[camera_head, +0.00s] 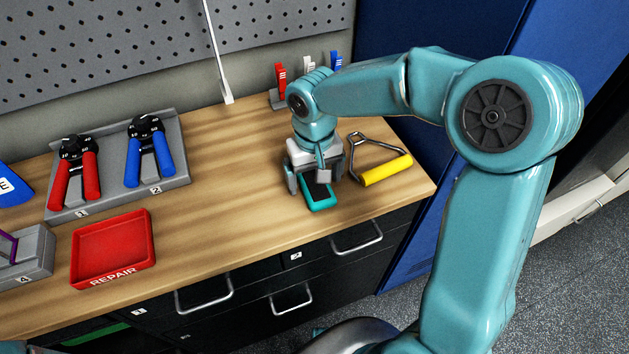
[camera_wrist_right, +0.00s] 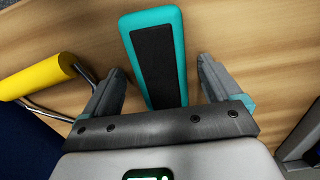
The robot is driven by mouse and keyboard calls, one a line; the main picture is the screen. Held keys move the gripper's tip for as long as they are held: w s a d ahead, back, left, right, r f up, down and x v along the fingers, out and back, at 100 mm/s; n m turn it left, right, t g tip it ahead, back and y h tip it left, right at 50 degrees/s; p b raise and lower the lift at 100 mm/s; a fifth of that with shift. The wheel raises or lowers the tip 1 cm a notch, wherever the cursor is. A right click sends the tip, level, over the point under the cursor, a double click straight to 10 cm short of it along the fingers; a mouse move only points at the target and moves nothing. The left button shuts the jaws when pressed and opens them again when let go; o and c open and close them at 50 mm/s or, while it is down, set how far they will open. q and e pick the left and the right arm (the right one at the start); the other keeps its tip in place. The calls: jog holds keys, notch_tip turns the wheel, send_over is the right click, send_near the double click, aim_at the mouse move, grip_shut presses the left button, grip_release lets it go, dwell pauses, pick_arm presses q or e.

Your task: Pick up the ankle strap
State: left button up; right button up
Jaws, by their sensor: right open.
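The ankle strap (camera_head: 319,197) is a teal padded piece with a black strip on top, lying on the wooden bench near its right front edge. In the right wrist view the ankle strap (camera_wrist_right: 154,52) reaches up from between the fingers, with its near end hidden by the gripper. My right gripper (camera_head: 313,190) points down over it. The right gripper (camera_wrist_right: 160,85) is open, with one finger on each side of the strap and a gap showing on both sides. My left gripper is not in view.
A yellow-handled metal grip (camera_head: 386,170) lies close to the right of the gripper. A red REPAIR tray (camera_head: 113,249) and a grey holder (camera_head: 176,178) with red and blue hand grippers are at left. Bare wood lies between the tray and the strap.

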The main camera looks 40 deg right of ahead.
jog(key=shift+w, duration=0.15)
jog(key=c, duration=1.2)
jog(key=shift+r, duration=0.15)
notch_tip(320, 180, up, 20)
jog(key=p, duration=0.2)
